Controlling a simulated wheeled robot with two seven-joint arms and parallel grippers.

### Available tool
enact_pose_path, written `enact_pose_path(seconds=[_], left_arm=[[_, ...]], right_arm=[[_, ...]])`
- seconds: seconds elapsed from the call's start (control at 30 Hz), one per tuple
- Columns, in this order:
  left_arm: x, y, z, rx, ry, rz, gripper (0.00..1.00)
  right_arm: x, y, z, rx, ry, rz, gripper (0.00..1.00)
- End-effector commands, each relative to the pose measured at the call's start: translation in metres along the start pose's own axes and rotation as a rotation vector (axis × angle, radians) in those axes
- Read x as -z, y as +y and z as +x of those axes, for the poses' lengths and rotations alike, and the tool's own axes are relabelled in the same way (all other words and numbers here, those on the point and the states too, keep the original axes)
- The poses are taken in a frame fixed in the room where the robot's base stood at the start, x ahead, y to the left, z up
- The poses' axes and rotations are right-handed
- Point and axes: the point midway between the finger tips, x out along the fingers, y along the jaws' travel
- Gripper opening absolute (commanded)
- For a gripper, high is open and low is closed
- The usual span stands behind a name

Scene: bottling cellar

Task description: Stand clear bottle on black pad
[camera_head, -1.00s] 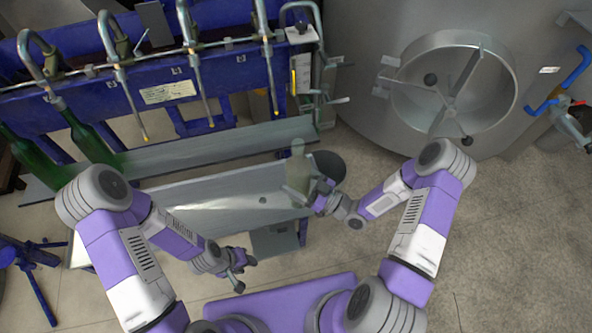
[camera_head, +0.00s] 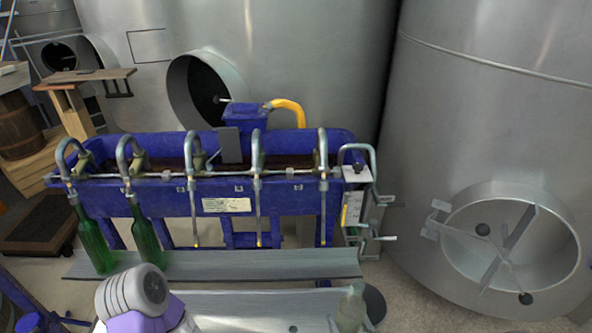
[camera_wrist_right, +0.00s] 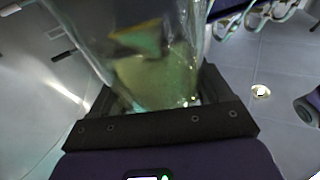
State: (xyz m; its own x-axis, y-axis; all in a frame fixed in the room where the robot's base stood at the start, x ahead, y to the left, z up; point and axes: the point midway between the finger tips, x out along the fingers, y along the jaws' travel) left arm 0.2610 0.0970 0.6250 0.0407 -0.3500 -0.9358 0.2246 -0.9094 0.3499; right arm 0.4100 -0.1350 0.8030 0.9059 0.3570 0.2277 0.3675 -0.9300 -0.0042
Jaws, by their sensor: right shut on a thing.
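The clear bottle (camera_head: 350,310) shows at the bottom edge of the head view, pale and see-through, roughly upright at the right end of the front grey bench. Its lower part is cut off there. In the right wrist view the clear bottle (camera_wrist_right: 150,75) fills the space between the fingers. My right gripper (camera_wrist_right: 160,105) is shut on it. The head view does not show that gripper. My left gripper is out of view; only part of my left arm shows at the bottom.
A blue filling machine (camera_head: 280,205) with several curved spouts stands behind the grey shelf (camera_head: 250,264). Two green bottles (camera_head: 92,240) stand under its left spouts. A dark round bin (camera_head: 374,304) is beside the clear bottle. A large steel tank (camera_head: 490,120) stands at right.

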Motion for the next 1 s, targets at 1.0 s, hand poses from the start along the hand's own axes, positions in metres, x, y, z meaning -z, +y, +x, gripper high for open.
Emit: enact_pose_path(seconds=[1.0], left_arm=[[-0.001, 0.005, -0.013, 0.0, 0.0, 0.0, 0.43]], right_arm=[[0.038, 0.006, 0.004, -0.195, 0.015, -0.055, 0.0]])
